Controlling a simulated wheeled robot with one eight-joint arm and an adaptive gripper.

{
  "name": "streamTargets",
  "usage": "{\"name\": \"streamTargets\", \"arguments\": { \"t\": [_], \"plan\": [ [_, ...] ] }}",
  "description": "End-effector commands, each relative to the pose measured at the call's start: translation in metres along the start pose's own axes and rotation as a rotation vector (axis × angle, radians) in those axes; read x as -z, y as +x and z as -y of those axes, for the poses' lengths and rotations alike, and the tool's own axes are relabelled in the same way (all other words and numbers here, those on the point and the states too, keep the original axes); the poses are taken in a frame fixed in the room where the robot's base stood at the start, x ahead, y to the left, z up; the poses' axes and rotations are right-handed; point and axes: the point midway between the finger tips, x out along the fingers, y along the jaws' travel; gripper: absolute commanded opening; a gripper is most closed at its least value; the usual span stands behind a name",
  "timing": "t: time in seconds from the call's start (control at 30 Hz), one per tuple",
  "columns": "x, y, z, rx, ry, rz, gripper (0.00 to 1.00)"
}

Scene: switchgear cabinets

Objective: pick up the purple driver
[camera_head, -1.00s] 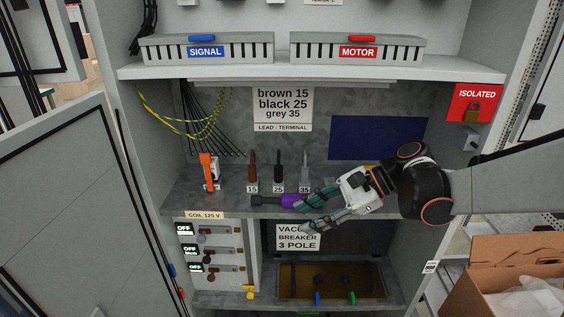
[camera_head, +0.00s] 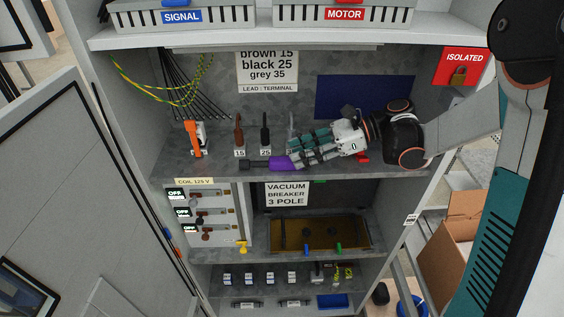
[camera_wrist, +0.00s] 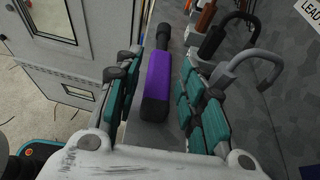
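The purple driver (camera_head: 282,163) lies on the front part of the middle shelf, its black head pointing left in the head view. In the wrist view the purple driver (camera_wrist: 158,80) lies lengthwise between my two teal-padded fingers, with gaps on both sides. My gripper (camera_head: 305,150) comes in from the right, low over the shelf, with its fingertips around the driver's right end. In the wrist view my gripper (camera_wrist: 158,92) is open. The driver's right end is partly hidden by the fingers in the head view.
An orange-handled tool (camera_head: 195,138) stands at the left. The shelf's front edge is close to the driver. A cardboard box (camera_head: 445,245) stands at the lower right.

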Motion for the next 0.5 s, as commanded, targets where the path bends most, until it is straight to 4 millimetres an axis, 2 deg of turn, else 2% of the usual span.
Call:
{"name": "streamTargets", "arguments": {
  "t": [0.33, 0.5],
  "plan": [
    [0.000, 0.024, 0.001, -0.001, 0.000, 0.000, 0.37],
    [0.000, 0.048, 0.003, -0.003, -0.002, 0.000, 0.37]
  ]
}}
